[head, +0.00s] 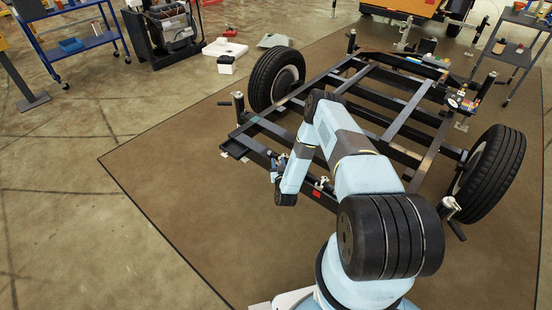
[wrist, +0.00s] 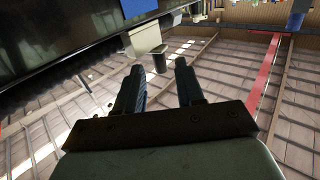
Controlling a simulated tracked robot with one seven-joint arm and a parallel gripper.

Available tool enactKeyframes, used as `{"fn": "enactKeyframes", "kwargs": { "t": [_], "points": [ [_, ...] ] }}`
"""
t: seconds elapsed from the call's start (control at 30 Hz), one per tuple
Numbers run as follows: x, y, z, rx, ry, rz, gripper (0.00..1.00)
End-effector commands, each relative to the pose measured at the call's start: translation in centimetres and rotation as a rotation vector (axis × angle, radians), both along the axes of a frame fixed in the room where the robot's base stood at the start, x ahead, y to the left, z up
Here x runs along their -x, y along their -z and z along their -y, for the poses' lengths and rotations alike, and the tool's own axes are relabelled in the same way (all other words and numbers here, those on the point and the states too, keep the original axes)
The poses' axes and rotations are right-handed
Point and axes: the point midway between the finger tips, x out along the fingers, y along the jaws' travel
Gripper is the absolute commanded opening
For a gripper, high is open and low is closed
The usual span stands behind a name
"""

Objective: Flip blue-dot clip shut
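The dark trailer frame (head: 400,122) stands on the brown mat, and my arm reaches to its near end. In the wrist view my gripper (wrist: 158,78) points upward with its two dark fingers apart and nothing between them. Just beyond the fingertips, a pale grey block (wrist: 145,38) and a small dark cylinder (wrist: 159,60) sit by the underside of a dark beam (wrist: 60,45). A blue patch (wrist: 138,8) shows above the block at the top edge. I cannot tell whether these parts belong to the blue-dot clip, or whether it is open. In the head view my gripper is too small to make out clearly.
A black wheel (head: 275,78) is at the frame's left and another (head: 490,172) at its right. A red patch (head: 317,194) marks the near beam. A blue cart (head: 75,45) and a dark machine (head: 165,35) stand behind. The mat's left part is clear.

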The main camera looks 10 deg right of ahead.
Motion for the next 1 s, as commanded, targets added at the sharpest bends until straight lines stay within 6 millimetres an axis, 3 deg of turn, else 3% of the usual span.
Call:
{"fn": "enactKeyframes", "kwargs": {
  "t": [0.3, 0.67, 1.0],
  "points": [
    [-3.5, 0.0, 0.3, -0.001, 0.000, 0.001, 0.38],
    [-4.0, 0.0, 0.3, -0.001, 0.000, 0.000, 0.38],
    [-3.9, 0.0, 0.3, -0.001, 0.000, 0.000, 0.07]
  ]
}}
